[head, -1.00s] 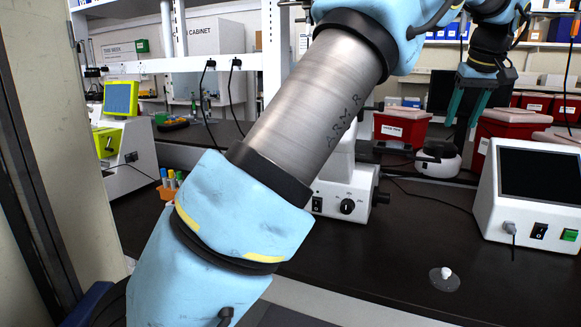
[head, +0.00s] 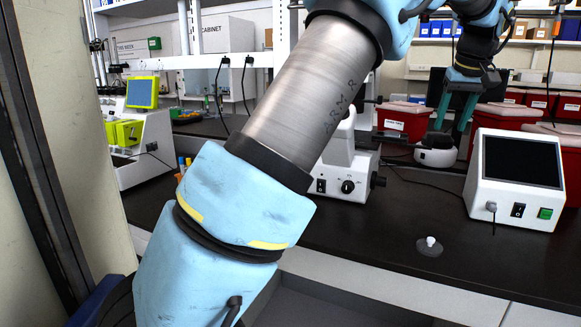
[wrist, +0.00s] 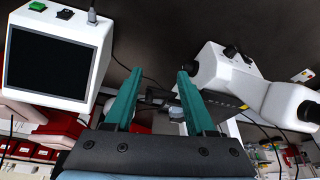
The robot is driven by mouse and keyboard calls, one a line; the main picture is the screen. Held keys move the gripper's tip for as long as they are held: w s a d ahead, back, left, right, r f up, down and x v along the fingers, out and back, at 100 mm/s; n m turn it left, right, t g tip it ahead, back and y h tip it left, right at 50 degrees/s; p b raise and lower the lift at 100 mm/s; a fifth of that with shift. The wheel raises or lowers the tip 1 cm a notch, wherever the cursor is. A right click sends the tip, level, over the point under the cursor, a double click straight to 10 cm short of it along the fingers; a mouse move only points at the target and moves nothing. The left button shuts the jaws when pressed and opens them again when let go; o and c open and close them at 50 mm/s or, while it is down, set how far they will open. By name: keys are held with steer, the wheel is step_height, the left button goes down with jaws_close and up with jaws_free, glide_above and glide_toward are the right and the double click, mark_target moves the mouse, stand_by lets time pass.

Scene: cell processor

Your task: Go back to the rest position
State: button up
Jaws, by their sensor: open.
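My gripper (head: 455,110) is raised above the bench at the upper right of the head view, its two teal fingers pointing down. In the wrist view my gripper (wrist: 154,98) shows its fingers apart with nothing held between them. My blue-sleeved arm fills the middle of the head view and hides part of the bench.
The dark bench (head: 360,255) holds a white device with a black screen (head: 515,180), a microscope (head: 340,165) partly behind my arm, and a small clear disc with a white knob (head: 430,246). Red bins (head: 402,122) stand behind. A green-and-white machine (head: 140,130) is at the left.

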steer(key=a+f+g, duration=0.1)
steer(key=a+f, duration=0.3)
steer(key=a, duration=0.5)
steer(key=w+a+f, duration=0.1)
steer(key=a+f, duration=0.3)
steer(key=a, duration=0.5)
steer(key=a+f+g, duration=0.1)
steer(key=a+f, duration=0.3)
steer(key=a, duration=0.5)
steer(key=s+a+f, duration=0.5)
steer(key=s+a, duration=0.3)
steer(key=a, duration=0.1)
steer(key=s+a+f, duration=0.4)
steer(key=s+a, duration=0.4)
steer(key=shift+a+f+n+g, duration=0.3)
steer(key=shift+a+f+n, duration=0.05)
steer(key=shift+f+n, duration=0.05)
steer(key=shift+s, duration=0.1)
steer(key=shift+c, duration=0.4)
